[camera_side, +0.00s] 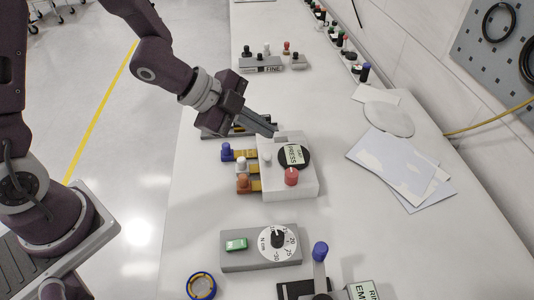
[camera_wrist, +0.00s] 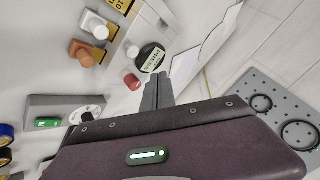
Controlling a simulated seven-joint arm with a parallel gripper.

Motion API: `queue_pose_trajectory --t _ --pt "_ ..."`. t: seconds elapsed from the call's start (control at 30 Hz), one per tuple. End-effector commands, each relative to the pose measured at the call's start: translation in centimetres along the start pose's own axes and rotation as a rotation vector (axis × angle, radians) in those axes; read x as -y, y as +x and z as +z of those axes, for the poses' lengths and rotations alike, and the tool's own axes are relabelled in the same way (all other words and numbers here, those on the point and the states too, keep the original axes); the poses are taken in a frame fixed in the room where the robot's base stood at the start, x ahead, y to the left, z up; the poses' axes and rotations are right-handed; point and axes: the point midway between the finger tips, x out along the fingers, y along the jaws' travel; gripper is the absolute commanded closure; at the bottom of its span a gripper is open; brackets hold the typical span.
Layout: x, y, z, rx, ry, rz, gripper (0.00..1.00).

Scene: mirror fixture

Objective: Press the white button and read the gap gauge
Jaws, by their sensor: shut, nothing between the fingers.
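A white box (camera_side: 295,190) on the bench carries a black round face (camera_side: 294,156) lettered "PRESS", a red knob (camera_side: 291,176) and a small pale knob (camera_side: 266,156). At its left side are a blue button (camera_side: 227,150), a white button (camera_side: 242,163) and an orange button (camera_side: 243,181). The white button (camera_wrist: 95,25) and orange button (camera_wrist: 84,53) also show in the wrist view. My gripper (camera_side: 273,132) is shut and empty, its tips close to the box's far edge. I cannot tell whether they touch. No part is clearly marked as the gap gauge.
A grey box (camera_side: 262,262) with a numbered dial (camera_side: 278,242) and green switch (camera_side: 236,244) stands nearer the camera. A blue-topped lever (camera_side: 320,252) and a tape roll (camera_side: 201,286) are at the front. Papers (camera_side: 398,162) lie right. A "FINE" box (camera_side: 262,65) stands farther back.

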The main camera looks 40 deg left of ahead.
Motion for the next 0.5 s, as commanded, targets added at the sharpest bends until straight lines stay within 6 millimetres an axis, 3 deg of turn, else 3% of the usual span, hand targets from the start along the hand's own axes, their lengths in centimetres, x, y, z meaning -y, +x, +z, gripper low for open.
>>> queue_pose_trajectory --t 0.23,0.5 --pt "-1.5 2.2 1.6 0.003 0.002 -0.001 1.0" --pt "-1.9 2.8 2.2 0.007 0.005 -0.006 1.0"
